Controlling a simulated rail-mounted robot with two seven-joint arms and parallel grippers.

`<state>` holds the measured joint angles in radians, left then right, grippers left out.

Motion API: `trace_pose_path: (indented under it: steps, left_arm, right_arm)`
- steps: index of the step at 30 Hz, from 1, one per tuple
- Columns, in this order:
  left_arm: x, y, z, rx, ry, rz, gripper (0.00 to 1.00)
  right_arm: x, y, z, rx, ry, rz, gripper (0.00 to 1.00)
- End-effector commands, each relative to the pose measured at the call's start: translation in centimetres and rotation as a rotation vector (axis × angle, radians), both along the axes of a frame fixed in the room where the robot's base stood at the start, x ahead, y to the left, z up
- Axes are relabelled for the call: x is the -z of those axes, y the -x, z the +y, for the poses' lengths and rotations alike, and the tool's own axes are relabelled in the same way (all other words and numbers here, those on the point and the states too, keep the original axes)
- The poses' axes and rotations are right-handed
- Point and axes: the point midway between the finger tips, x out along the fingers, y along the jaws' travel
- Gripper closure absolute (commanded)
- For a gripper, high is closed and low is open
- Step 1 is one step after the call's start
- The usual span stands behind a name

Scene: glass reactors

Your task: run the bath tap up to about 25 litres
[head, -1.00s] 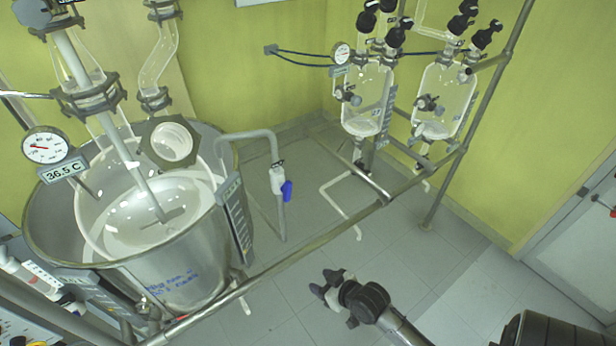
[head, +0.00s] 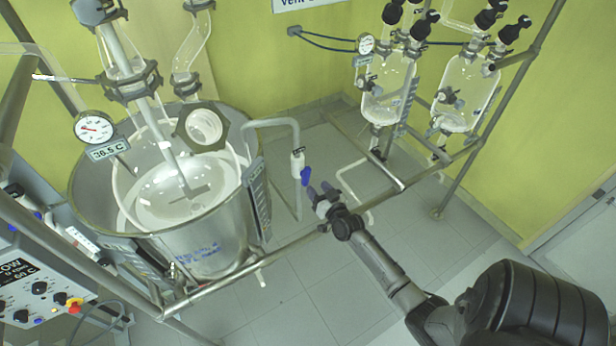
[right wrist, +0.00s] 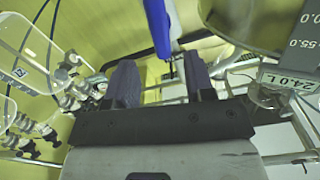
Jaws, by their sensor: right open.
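The bath tap is a grey pipe (head: 272,123) that arches over the bath's rim, with a white valve body (head: 297,162) and a blue lever (head: 306,176) hanging down. The steel bath (head: 205,245) stands at the left around a glass vessel (head: 150,205). My right gripper (head: 319,192) is open and empty, just below and right of the blue lever. In the right wrist view the blue lever (right wrist: 158,28) comes down from the top, beyond and between the two open fingers (right wrist: 160,80). Contact is not visible. My left gripper is not in view.
A level scale (head: 258,200) is on the bath's right side; the right wrist view shows a "24.0 L" readout (right wrist: 300,83). A steel rail (head: 280,255) runs below my right gripper. Two glass vessels (head: 388,95) hang at the right. A control panel (head: 40,290) stands at lower left.

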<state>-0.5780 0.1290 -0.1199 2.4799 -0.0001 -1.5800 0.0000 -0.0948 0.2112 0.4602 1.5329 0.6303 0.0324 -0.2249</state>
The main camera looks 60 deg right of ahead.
Motion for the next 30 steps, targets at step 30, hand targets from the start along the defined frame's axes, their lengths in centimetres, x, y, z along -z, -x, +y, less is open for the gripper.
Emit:
trace_pose_path:
  steps: [30]
  left_arm:
    - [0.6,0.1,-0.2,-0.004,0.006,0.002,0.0]
  right_arm:
    - [0.0,-6.0,-3.0,-0.001,0.0,0.001,0.6]
